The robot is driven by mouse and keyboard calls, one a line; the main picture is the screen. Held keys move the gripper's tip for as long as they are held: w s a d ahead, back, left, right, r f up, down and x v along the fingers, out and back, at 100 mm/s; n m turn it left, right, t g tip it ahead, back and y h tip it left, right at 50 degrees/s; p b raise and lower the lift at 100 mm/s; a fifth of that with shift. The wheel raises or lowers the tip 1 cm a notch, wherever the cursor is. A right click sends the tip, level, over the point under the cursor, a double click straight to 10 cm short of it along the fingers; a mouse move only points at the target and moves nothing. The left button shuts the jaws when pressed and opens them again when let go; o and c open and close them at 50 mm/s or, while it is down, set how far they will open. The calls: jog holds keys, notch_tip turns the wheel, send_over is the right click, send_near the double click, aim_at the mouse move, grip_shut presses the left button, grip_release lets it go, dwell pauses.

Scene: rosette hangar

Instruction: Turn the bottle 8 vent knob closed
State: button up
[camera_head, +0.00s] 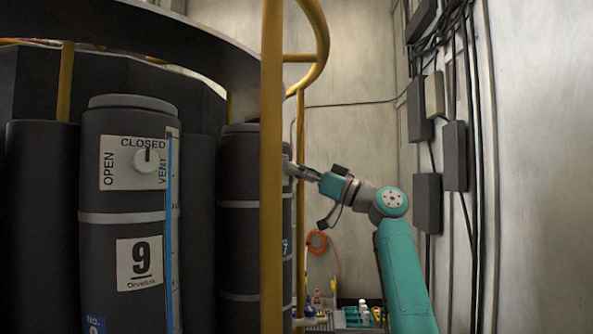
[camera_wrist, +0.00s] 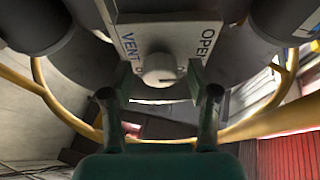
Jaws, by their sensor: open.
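The bottle 8 vent knob (camera_wrist: 160,69) is a round, pale knob on a white label plate (camera_wrist: 165,37) in the wrist view. My gripper (camera_wrist: 160,78) is open, one finger on each side of the knob, with gaps visible. In the head view my gripper (camera_head: 294,170) reaches a dark bottle (camera_head: 238,178), partly behind a yellow post; its knob and number are hidden.
Bottle 9 (camera_head: 128,225) stands nearer at left, its own vent knob (camera_head: 146,160) pointing at CLOSED. A yellow post (camera_head: 271,200) stands between the camera and the gripper. Dark boxes and cables (camera_head: 455,156) line the right wall. A tray of small items (camera_head: 352,318) lies low behind.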

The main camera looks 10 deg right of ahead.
grip_shut()
jog(key=shift+m, duration=0.5)
jog(key=shift+r+m+t+h, duration=0.1)
jog(key=shift+m+t+h, duration=0.35)
jog(key=shift+m+h, duration=2.05)
jog(key=shift+f+m+t+h, duration=0.1)
jog(key=shift+m+t+h, duration=0.4)
jog(key=shift+m, duration=4.15)
jog(key=shift+r+m+t+h, duration=0.1)
jog(key=shift+m+t+h, duration=0.35)
jog(key=shift+m+h, duration=2.05)
jog(key=shift+m+y, duration=1.1)
jog(key=shift+m, duration=0.05)
